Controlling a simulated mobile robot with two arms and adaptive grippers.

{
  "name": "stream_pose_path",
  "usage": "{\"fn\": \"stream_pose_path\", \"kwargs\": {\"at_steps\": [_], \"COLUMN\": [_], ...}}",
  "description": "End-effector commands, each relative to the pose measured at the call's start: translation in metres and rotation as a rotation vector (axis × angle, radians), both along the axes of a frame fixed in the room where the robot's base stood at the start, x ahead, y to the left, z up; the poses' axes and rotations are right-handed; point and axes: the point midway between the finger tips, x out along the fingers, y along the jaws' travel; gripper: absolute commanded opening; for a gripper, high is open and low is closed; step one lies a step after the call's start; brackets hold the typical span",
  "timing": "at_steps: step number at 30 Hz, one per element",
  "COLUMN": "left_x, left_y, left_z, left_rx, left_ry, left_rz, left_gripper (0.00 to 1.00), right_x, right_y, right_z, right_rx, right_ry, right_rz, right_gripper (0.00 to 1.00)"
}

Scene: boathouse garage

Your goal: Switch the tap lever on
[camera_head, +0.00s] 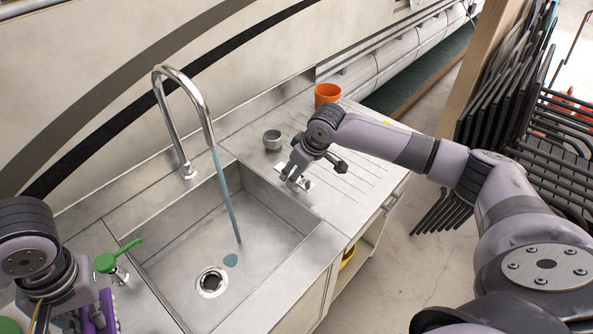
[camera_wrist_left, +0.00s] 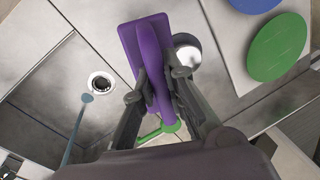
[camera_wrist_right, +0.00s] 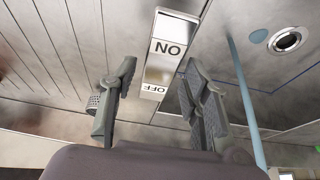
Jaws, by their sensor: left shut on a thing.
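The steel tap (camera_head: 185,85) arches over the sink, and a blue stream (camera_head: 226,195) runs from its spout to the sink floor. A plate marked ON and OFF (camera_wrist_right: 164,48) lies on the counter right of the sink; the metal piece between its labels seems to be the tap lever (camera_wrist_right: 157,75). My right gripper (camera_wrist_right: 157,68) is open and empty, its fingers on either side of the plate; contact cannot be told. In the head view the right gripper (camera_head: 292,172) partly hides the plate. My left gripper (camera_wrist_left: 160,72) is shut on a purple handled thing (camera_wrist_left: 150,55).
An orange cup (camera_head: 327,95) and small grey cup (camera_head: 272,139) stand behind my right gripper. A green-topped dispenser (camera_head: 118,256) stands left of the sink (camera_head: 180,262). Green (camera_wrist_left: 278,46) and blue discs lie near my left gripper. Stacked dark chairs (camera_head: 520,110) stand at right.

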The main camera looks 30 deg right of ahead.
Motion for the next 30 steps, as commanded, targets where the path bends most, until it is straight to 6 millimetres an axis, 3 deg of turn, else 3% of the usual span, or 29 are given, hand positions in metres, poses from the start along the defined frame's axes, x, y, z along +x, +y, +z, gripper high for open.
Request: {"fn": "stream_pose_path", "kwargs": {"at_steps": [17, 30], "left_x": [0.0001, 0.0001], "left_y": [0.0000, -0.0001], "left_z": [0.0002, 0.0040], "left_rx": [0.000, 0.000], "left_ry": [0.000, 0.000], "left_rz": [0.000, 0.000], "left_gripper": [0.00, 0.00], "right_x": [0.0000, -0.0055], "right_y": [-0.0001, -0.0019], "right_z": [0.0005, -0.0038], "right_rx": [0.000, 0.058], "right_ry": [0.000, -0.160], "right_rz": [0.000, -0.001], "right_gripper": [0.02, 0.02]}}
